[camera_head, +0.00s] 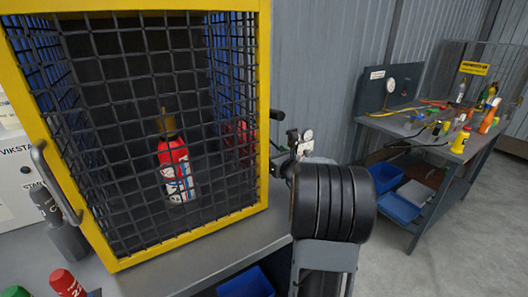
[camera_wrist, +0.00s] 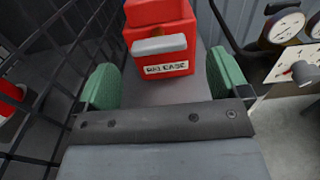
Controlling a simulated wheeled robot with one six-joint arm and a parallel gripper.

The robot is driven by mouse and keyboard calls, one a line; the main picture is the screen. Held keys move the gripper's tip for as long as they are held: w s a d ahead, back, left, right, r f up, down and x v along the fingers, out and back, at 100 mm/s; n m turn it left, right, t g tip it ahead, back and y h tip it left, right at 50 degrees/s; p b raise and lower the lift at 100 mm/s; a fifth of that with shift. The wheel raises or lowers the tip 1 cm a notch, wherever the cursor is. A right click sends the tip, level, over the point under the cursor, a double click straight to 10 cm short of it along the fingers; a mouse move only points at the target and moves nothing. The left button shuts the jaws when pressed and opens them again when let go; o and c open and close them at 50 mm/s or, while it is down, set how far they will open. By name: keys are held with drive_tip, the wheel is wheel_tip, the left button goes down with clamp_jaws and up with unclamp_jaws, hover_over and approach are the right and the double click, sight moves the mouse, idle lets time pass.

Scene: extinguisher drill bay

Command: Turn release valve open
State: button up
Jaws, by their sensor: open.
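The release valve (camera_wrist: 172,22) is a red block with a white "RELEASE" label, at the top centre of the wrist view. A grey lever handle (camera_wrist: 158,46) lies crosswise on its front, above the label. My gripper (camera_wrist: 165,80) is open, with one green finger pad to the left and one to the right. The valve is ahead of the gap between them, and nothing is gripped. In the head view my dark arm is in the way, and the valve cannot be made out.
A yellow-framed mesh cage (camera_head: 262,100) holds a red extinguisher (camera_head: 174,165) and stands left of my arm. Its mesh runs close along the left in the wrist view. Gauges (camera_wrist: 287,27) are at the right. A cluttered workbench (camera_head: 445,150) stands farther right.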

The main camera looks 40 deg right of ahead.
drive_tip(key=shift+w, duration=1.9)
drive_tip(key=shift+c, duration=0.3)
